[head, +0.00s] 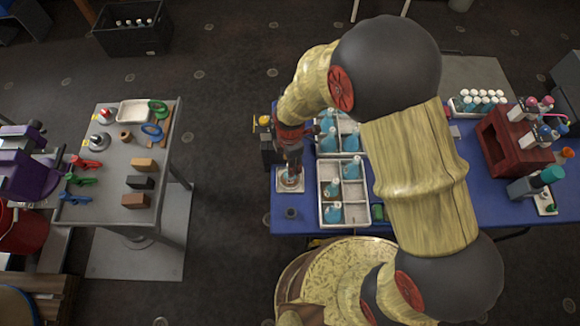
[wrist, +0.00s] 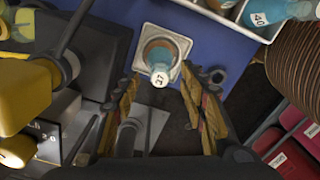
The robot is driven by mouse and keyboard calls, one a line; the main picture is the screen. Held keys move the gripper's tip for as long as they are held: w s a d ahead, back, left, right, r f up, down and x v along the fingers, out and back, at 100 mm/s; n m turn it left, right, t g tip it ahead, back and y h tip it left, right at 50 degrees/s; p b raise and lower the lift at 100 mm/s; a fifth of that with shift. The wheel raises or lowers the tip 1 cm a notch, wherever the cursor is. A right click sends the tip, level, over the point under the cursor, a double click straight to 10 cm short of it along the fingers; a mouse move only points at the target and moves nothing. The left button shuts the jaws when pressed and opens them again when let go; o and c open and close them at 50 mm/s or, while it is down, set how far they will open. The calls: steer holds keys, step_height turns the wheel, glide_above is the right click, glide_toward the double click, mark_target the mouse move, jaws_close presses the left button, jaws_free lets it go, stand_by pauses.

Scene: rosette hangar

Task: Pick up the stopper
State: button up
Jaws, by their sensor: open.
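A small bottle (wrist: 160,60) with blue contents and a white numbered top (wrist: 159,79) stands in a brown ring on a white square plate (head: 283,187), which also shows in the wrist view (wrist: 147,33). A small dark round piece (head: 291,213) sits apart from the plate on the blue table, and shows in the wrist view (wrist: 217,76). I cannot tell whether the stopper is the white top or this dark piece. My gripper (wrist: 166,88) is open and empty above the plate, its fingers either side of the bottle. In the head view my gripper (head: 291,168) partly hides the plate.
Divided crates (head: 322,213) of blue bottles stand just right of the plate. A dark device with yellow parts (head: 268,148) is at the table's left edge. A dark red rack (head: 515,140) stands farther right. A grey table (head: 115,185) is left across open floor.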

steer(key=shift+f, duration=0.15)
steer(key=c, duration=0.3)
steer(key=c, duration=0.7)
